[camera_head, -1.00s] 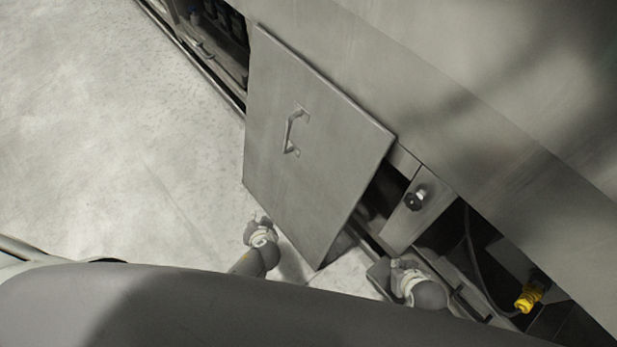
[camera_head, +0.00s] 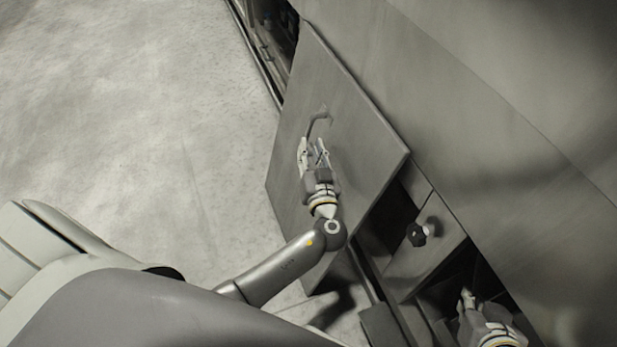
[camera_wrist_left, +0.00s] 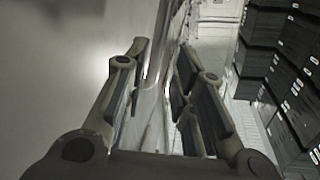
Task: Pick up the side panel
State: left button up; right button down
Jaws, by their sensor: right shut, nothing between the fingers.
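The side panel (camera_head: 355,150) is a flat grey metal plate leaning tilted against the machine, with a bar handle (camera_head: 319,117) on its outer face. My left gripper (camera_head: 314,143) is open in front of the panel, its fingertips just below the handle in the head view. I cannot tell whether it touches the handle. In the left wrist view its two fingers (camera_wrist_left: 160,62) are spread apart, with a smooth grey surface to their left. My right gripper (camera_head: 467,297) is shut and empty by the open lower bay at the bottom right.
The machine body (camera_head: 480,110) rises behind and right of the panel. A black knob (camera_head: 417,234) sits on a small plate beside the panel. The floor (camera_head: 130,110) to the left is clear. Dark stacked boxes (camera_wrist_left: 275,60) show in the left wrist view.

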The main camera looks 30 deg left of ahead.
aim_at(309, 133)
pick_arm(q)
jog(key=x, duration=0.7)
jog(key=shift+w+d, duration=0.1)
jog(key=shift+d, duration=0.1)
grip_shut()
jog(key=shift+r, duration=0.3)
